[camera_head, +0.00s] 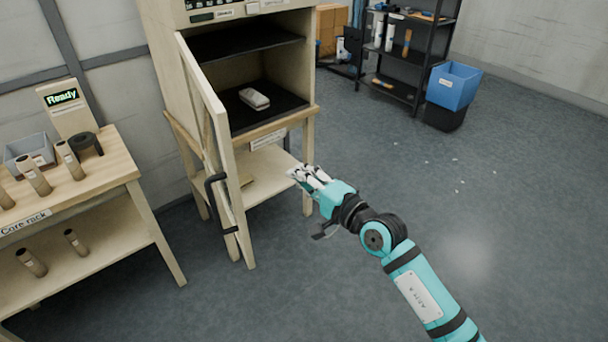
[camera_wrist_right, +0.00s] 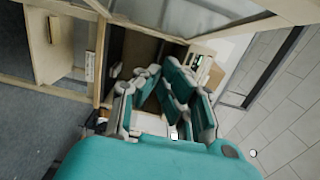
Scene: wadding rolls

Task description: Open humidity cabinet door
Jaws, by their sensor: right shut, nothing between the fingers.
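The humidity cabinet (camera_head: 240,65) stands on a wooden stand at upper middle in the head view. Its door (camera_head: 212,150) is swung wide open on the left, with a black handle (camera_head: 212,190) on its face. A small pale object (camera_head: 254,98) lies on the dark cabinet floor. My right gripper (camera_head: 305,174) is shut and empty, in front of and to the right of the stand, apart from the door. In the right wrist view, my right gripper's teal and grey fingers (camera_wrist_right: 165,100) fill the middle. My left gripper is out of view.
A wooden core rack (camera_head: 130,172) with several tubes and a grey bin (camera_head: 28,150) stands at left. A "Ready" display (camera_head: 63,98) sits at its back. A black shelf (camera_head: 405,60) and a blue bin (camera_head: 453,84) stand at upper right.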

